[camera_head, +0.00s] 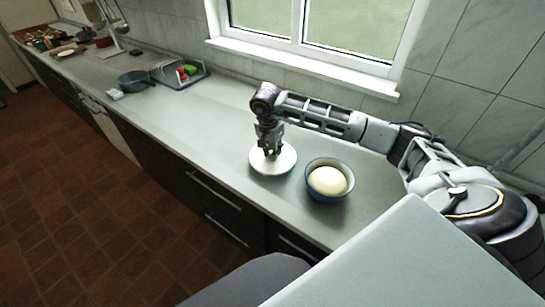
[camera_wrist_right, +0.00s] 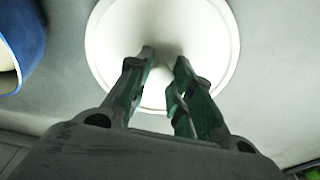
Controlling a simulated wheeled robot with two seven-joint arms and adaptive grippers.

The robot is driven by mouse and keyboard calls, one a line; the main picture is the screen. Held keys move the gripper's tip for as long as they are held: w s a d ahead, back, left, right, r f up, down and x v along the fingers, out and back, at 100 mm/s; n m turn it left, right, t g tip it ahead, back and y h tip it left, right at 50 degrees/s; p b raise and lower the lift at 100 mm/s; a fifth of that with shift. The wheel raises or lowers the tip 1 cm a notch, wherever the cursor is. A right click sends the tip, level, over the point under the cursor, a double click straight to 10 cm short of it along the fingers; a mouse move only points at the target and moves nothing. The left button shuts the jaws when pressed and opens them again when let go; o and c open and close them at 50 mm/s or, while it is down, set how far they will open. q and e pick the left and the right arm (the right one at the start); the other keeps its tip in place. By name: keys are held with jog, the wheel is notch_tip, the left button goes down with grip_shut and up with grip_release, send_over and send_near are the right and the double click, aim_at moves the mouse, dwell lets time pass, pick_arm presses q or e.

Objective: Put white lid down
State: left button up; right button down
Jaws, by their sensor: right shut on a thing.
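The white lid (camera_head: 284,165) is a round disc at or just above the grey counter, left of the blue pot. It also fills the upper middle of the right wrist view (camera_wrist_right: 215,30). My right gripper (camera_head: 270,152) points down over the middle of the lid and is shut on it; its fingertips (camera_wrist_right: 163,58) meet the lid's centre, where the gripped part is mostly hidden. I cannot tell whether the lid touches the counter. The blue pot (camera_head: 314,188) holds a pale round dough-like mass (camera_head: 328,180). My left gripper is not in view.
The counter (camera_head: 190,125) is clear left of the lid. Farther left stand a dark pan (camera_head: 133,82) and a tray (camera_head: 183,84) with red and green items. The window sill (camera_head: 300,67) and wall are behind; the counter's front edge is close to the lid.

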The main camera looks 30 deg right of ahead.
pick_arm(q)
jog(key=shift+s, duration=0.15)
pick_arm(e)
jog(key=shift+f, duration=0.3)
notch_tip(320, 180, down, 2)
jog(key=shift+f, duration=0.55)
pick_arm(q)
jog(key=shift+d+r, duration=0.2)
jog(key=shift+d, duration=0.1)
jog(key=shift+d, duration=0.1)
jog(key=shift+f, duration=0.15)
pick_arm(e)
jog(key=shift+f, duration=0.15)
